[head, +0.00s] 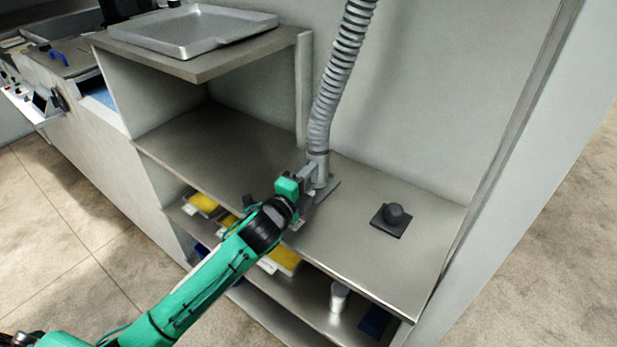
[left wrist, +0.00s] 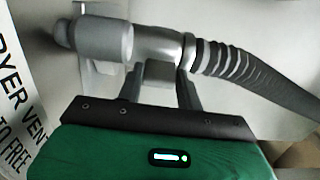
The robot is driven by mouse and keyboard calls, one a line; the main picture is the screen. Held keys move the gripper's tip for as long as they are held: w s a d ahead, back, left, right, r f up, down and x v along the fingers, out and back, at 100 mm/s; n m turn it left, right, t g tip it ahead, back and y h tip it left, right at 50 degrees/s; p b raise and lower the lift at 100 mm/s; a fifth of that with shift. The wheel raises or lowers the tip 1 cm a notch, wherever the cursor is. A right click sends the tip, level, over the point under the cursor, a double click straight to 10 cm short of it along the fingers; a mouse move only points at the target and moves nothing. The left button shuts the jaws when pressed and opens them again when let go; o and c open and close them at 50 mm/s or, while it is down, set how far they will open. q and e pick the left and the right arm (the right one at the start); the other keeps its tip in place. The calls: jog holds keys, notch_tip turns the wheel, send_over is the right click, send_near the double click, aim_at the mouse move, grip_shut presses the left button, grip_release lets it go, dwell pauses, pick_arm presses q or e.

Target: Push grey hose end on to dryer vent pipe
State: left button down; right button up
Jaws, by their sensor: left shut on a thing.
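The grey ribbed hose (head: 335,85) hangs down from above to a smooth grey cuff at its lower end (head: 318,160). My left gripper (head: 306,182) is at this end, above the metal shelf. In the left wrist view, the fingers (left wrist: 160,78) are shut on the hose end (left wrist: 158,43), with the ribbed hose (left wrist: 250,72) running off right. A wider light grey cylinder (left wrist: 103,39) lies in line to its left, with a narrower stub beyond. I cannot tell which part is the vent pipe or how far the hose end is seated. My right gripper is not in view.
A dark round knob on a square plate (head: 393,216) stands on the shelf to the right. Lower shelves hold yellow-filled trays (head: 203,202) and a white cup (head: 339,296). A metal tray (head: 192,30) lies on top. A lettered sign (left wrist: 22,110) borders the wrist view's left.

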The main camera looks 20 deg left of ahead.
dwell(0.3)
pick_arm(q)
jog(key=c, duration=0.9)
grip_release()
jog(key=shift+o, duration=0.2)
jog(key=shift+f, duration=0.15)
jog(key=shift+s, duration=0.1)
jog(key=shift+s+a, duration=0.1)
jog(key=shift+s, duration=0.2)
jog(key=b+v, duration=0.4)
jog(key=v, duration=0.8)
jog(key=shift+s+a, duration=0.15)
jog(key=shift+s, duration=0.35)
